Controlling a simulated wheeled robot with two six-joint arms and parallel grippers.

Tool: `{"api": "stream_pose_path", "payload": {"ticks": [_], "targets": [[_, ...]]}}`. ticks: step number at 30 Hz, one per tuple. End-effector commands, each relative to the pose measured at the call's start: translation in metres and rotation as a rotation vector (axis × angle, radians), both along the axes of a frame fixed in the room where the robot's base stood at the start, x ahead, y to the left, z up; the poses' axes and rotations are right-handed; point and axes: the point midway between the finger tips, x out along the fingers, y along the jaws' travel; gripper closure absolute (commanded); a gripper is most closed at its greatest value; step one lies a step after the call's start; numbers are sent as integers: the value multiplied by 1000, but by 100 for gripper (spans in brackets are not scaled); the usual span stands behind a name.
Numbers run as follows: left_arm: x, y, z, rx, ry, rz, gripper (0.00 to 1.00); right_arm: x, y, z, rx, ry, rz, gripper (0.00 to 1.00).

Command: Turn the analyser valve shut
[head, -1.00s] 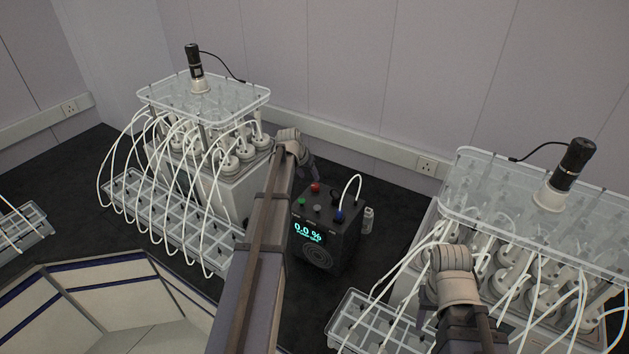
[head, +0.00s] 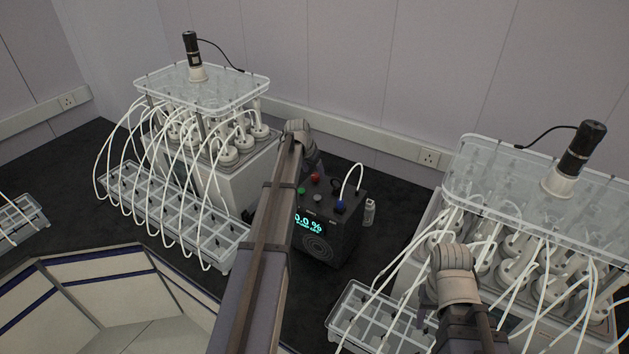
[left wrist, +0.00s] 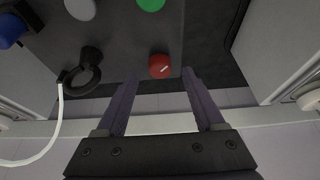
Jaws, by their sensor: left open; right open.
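The analyser is a black box (head: 330,235) with a lit display reading about 0.0 % and coloured knobs on top. Its red knob (head: 315,177) carries a pale mark, seen in the left wrist view (left wrist: 159,66). I cannot tell for sure that this knob is the valve. My left gripper (head: 313,160) is over the box's back edge. In the left wrist view its open fingers (left wrist: 160,78) frame the red knob, with a gap on each side; contact is not visible. My right gripper (head: 427,300) is open beside the right reactor, partly hidden by its arm.
A small bottle (head: 369,211) stands right of the box. Reactor racks with tubes stand left (head: 205,88) and right (head: 470,180).

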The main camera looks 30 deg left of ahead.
Motion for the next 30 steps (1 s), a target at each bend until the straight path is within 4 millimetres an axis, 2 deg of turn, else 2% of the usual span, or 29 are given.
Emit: {"api": "stream_pose_path", "payload": {"ticks": [1, 4, 15, 30], "targets": [[4, 0, -12, 0, 0, 0, 30, 0, 0, -12, 0, 0, -1, 50], [7, 0, -20, 0, 0, 0, 30, 0, 0, -20, 0, -1, -2, 50], [9, -1, -22, 0, 0, 0, 30, 0, 0, -22, 0, -1, -2, 50], [9, -1, -22, 0, 0, 0, 86, 0, 0, -22, 0, -1, -2, 50]]}}
